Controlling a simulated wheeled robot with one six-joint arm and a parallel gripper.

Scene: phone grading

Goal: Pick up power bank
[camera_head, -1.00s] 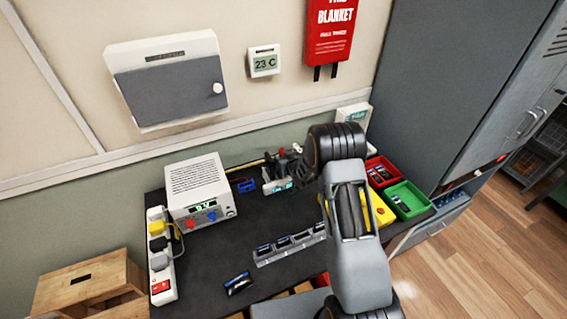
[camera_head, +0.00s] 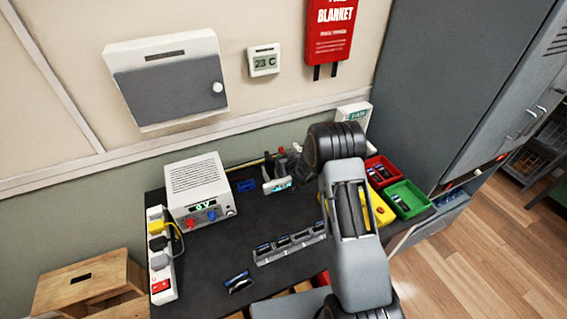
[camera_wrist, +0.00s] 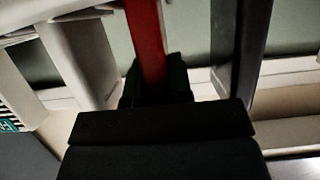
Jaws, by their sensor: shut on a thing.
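My gripper (camera_head: 282,170) is at the back middle of the dark bench, partly behind my own arm. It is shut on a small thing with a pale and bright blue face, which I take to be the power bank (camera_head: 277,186). The grip and most of that thing are small and hard to make out in the head view. In the wrist view a large black block (camera_wrist: 160,145) fills the lower middle, and the fingertips cannot be told apart clearly.
A white power supply (camera_head: 195,190) and a power strip (camera_head: 160,255) stand at left. A blue item (camera_head: 245,185) lies behind. A phone rack (camera_head: 290,247) and a loose phone (camera_head: 238,282) are in front. Red (camera_head: 378,168) and green (camera_head: 408,198) bins stand right.

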